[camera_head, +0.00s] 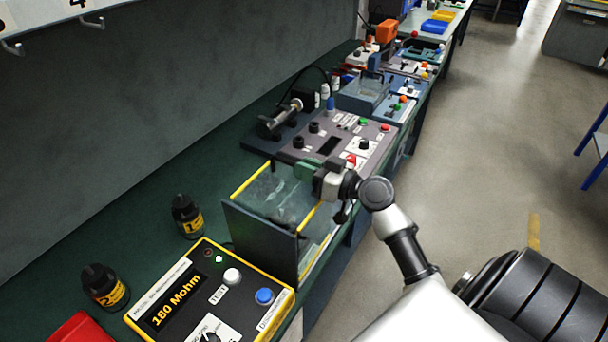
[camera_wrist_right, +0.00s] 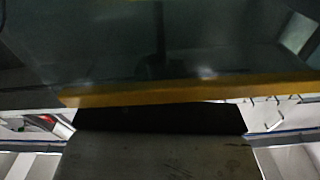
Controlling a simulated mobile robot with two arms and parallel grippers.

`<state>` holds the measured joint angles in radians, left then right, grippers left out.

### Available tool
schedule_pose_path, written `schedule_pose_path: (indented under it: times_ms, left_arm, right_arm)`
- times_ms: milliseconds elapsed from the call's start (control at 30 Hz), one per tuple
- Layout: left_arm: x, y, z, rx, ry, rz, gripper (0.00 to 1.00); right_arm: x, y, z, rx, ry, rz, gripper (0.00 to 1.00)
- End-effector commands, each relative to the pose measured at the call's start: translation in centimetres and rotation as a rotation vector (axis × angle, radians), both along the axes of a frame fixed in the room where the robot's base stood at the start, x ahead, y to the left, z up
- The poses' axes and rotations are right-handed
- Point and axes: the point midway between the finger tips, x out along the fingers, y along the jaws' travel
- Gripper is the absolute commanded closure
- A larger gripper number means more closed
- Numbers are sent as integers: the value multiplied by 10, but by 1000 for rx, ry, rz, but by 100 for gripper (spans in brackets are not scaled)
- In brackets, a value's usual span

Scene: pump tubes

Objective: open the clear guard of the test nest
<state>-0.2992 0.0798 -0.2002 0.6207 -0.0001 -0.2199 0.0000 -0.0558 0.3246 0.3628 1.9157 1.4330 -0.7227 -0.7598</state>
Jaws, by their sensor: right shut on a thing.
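The test nest stands on the green bench, with a dark side panel (camera_head: 258,238) facing me. Its clear guard (camera_head: 278,197) has yellow edge strips and shows as a see-through panel over the nest. How far it is raised I cannot tell. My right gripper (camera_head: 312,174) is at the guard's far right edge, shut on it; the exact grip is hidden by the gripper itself. In the right wrist view, the guard's yellow edge (camera_wrist_right: 190,90) runs across the picture, with a black bar right below it. My left gripper is not in view.
A yellow-framed tester (camera_head: 210,295) reading 180 Mohm stands in front of the nest. Two dark bottles (camera_head: 187,217) stand left of it. A grey control panel (camera_head: 335,145) with knobs and buttons lies behind the nest.

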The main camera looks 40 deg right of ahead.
Motion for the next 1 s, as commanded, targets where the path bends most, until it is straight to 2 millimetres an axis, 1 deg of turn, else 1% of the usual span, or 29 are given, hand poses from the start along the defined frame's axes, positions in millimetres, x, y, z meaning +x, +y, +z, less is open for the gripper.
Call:
schedule_pose_path:
  times_ms: [33, 167, 300, 500, 600, 700, 833, 1000]
  left_arm:
    - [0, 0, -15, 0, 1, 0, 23]
    - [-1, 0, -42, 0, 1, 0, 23]
    - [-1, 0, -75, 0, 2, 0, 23]
    - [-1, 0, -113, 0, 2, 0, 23]
    - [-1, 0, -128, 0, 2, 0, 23]
    - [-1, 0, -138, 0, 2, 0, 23]
    - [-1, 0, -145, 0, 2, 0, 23]
    - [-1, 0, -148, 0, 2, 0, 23]
  right_arm:
    - [4, -9, -4, -3, -7, -5, 100]
    - [13, -33, -7, -4, -10, -8, 100]
    - [25, -62, -7, -3, -13, -9, 100]
    - [40, -99, -5, 2, -10, -9, 100]
    - [47, -115, -3, 3, -10, -8, 100]
    - [51, -126, -1, 4, -10, -9, 100]
    - [55, -136, 1, 6, -9, -8, 100]
    - [58, -141, 3, 5, -7, -7, 100]
